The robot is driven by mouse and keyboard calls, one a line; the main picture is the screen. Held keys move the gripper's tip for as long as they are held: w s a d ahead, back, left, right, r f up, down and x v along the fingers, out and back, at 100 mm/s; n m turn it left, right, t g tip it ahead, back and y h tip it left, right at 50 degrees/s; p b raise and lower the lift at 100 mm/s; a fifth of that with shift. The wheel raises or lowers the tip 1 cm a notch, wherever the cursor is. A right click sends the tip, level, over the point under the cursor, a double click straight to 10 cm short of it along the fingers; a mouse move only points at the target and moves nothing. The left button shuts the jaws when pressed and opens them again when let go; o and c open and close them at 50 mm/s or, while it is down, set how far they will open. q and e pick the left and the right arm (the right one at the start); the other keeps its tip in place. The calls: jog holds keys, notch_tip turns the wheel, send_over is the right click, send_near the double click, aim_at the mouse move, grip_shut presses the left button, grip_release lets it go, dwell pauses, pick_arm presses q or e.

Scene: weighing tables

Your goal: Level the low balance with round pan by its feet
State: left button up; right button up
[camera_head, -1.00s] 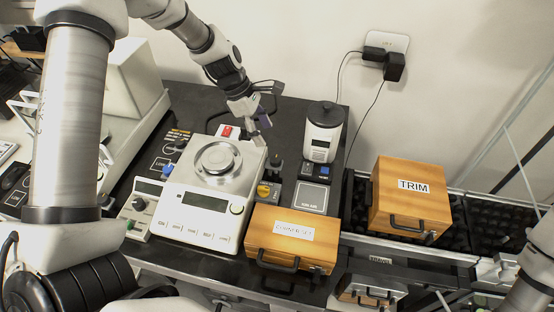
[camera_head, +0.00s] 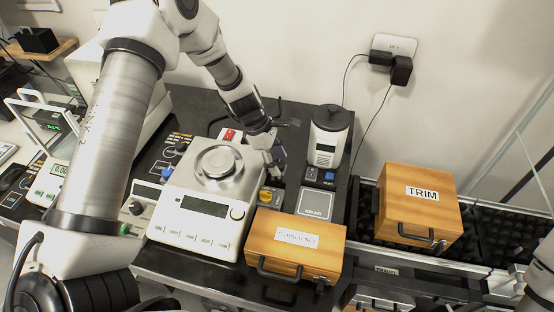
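The low white balance (camera_head: 190,232) with a round metal pan (camera_head: 216,162) stands on the black table left of centre. Its display is dark. A blue knob (camera_head: 167,172) and a black knob (camera_head: 136,208) show on its left side, and a yellow knob (camera_head: 265,195) at its right front. My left gripper (camera_head: 273,159) points down beside the balance's right rear, where it covers the dark knob. I cannot tell whether it touches that knob or how wide its fingers are. My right gripper is out of view; only part of my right arm shows at the right edge.
A wooden box (camera_head: 292,244) stands close at the balance's front right. A grinder-like device (camera_head: 327,137) and a grey square plate (camera_head: 315,203) are to the right. The TRIM box (camera_head: 417,210) is farther right. A red switch (camera_head: 230,134) sits behind the balance.

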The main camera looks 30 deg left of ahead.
pick_arm(q)
grip_shut()
jog(key=shift+r+m+g+p, duration=0.2)
jog(key=shift+m+g+p, duration=0.3)
jog(key=shift+m, duration=0.4)
jog(key=shift+f+m+g+p, duration=0.1)
jog(key=shift+m+g+p, duration=0.25)
jog(key=shift+m, duration=0.65)
jog(key=shift+w+f+m+g, duration=0.15)
jog(key=shift+m+g, duration=0.2)
jog(key=shift+m, duration=0.55)
jog(key=shift+o, duration=1.5)
grip_release()
